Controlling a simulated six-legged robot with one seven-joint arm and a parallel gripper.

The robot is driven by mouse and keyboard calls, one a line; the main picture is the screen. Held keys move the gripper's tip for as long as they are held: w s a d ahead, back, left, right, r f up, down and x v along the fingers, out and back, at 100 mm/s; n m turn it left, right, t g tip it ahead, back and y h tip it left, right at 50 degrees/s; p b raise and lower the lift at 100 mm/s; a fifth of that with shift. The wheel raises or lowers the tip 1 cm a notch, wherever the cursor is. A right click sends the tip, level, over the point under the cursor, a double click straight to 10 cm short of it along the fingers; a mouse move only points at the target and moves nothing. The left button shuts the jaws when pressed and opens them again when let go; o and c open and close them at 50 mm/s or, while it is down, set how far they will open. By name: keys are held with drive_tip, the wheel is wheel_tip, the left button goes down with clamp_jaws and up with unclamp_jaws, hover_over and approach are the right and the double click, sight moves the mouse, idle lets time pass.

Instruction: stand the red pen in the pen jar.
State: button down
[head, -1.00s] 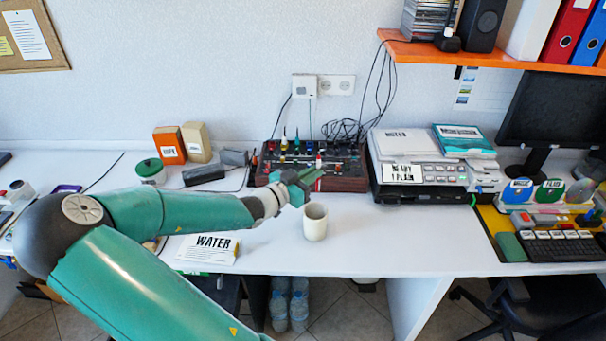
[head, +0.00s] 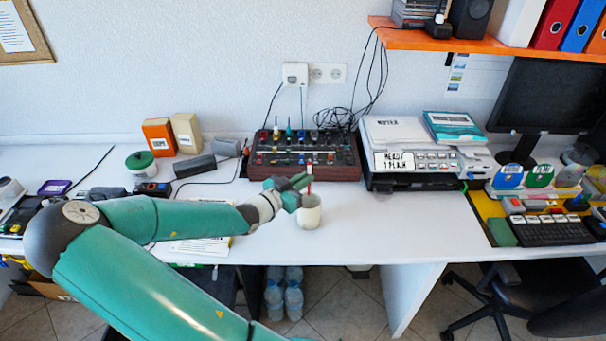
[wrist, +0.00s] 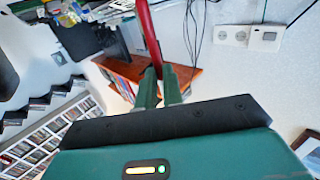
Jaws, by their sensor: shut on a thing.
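The pen jar (head: 309,214), a pale cream cup, stands upright on the white desk in the head view. My gripper (head: 303,182) is just above its rim, at the upper left. It is shut on the red pen (head: 309,173), which stands roughly upright over the jar's mouth. I cannot tell whether the pen's lower end is inside the jar. In the wrist view the red pen (wrist: 149,32) is pinched between the green fingertips of my gripper (wrist: 160,72). The jar is not visible there.
A mixer with knobs (head: 300,160) lies behind the jar, and a printer (head: 400,158) stands to the right. A paper sheet (head: 205,245) lies at the left, partly behind my arm. The desk (head: 390,225) is clear right of the jar.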

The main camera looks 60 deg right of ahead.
wheel_tip(320, 180, down, 8)
idle(0.9)
drive_tip(key=shift+r, duration=0.1)
drive_tip(key=c, duration=1.5)
unclamp_jaws()
drive_tip(key=shift+o, duration=0.2)
drive_tip(key=shift+a, duration=0.1)
drive_tip(key=v, duration=1.3)
drive_tip(key=shift+a, duration=0.3)
drive_tip(key=shift+w, duration=0.15)
